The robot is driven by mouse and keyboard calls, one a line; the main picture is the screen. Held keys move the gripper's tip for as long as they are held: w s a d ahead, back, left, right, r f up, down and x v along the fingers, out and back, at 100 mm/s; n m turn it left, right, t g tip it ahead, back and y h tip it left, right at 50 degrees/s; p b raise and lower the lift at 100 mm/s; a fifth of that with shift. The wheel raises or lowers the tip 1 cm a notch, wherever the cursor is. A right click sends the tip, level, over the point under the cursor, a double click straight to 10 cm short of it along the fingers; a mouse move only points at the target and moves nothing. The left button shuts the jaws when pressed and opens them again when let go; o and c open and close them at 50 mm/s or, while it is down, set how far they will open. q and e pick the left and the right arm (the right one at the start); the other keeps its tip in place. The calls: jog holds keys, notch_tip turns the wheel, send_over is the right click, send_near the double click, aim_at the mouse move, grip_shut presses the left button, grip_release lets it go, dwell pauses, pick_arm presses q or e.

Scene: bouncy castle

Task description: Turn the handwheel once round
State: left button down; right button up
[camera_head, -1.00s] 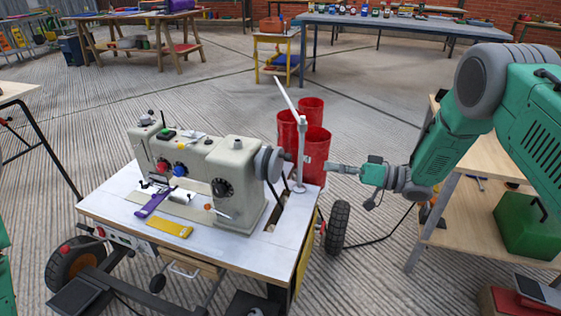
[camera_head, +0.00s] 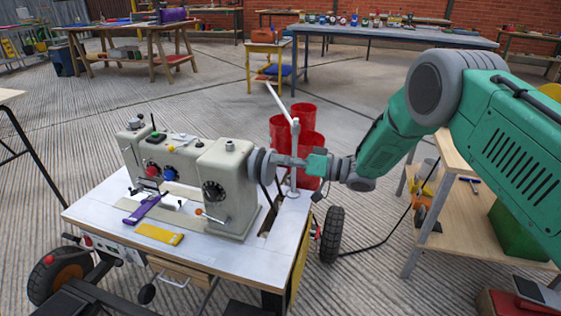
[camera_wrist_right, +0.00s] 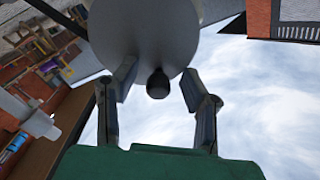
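The handwheel (camera_head: 262,166) is a grey disc on the right end of the beige sewing machine (camera_head: 226,180). My right gripper (camera_head: 283,161) reaches in from the right and is at the wheel's outer face. In the right wrist view the wheel (camera_wrist_right: 140,40) fills the top middle, with a dark round knob (camera_wrist_right: 158,84) on its lower part. The two fingers of my right gripper (camera_wrist_right: 158,92) stand apart on either side of the knob, with gaps visible between them and it. My left gripper is not in view.
The machine stands on a white-topped wheeled table (camera_head: 100,208). A white thread stand (camera_head: 294,150) rises close by my right gripper, with red bins (camera_head: 309,118) behind. A wooden shelf (camera_head: 450,215) is at right. A purple strip (camera_head: 143,207) and yellow strip (camera_head: 160,234) lie in front.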

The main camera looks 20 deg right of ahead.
jog(key=shift+d+f, duration=0.1)
jog(key=shift+d, duration=0.3)
grip_shut()
jog(key=shift+s+a, duration=0.1)
jog(key=shift+a, duration=0.05)
jog(key=shift+n, duration=0.3)
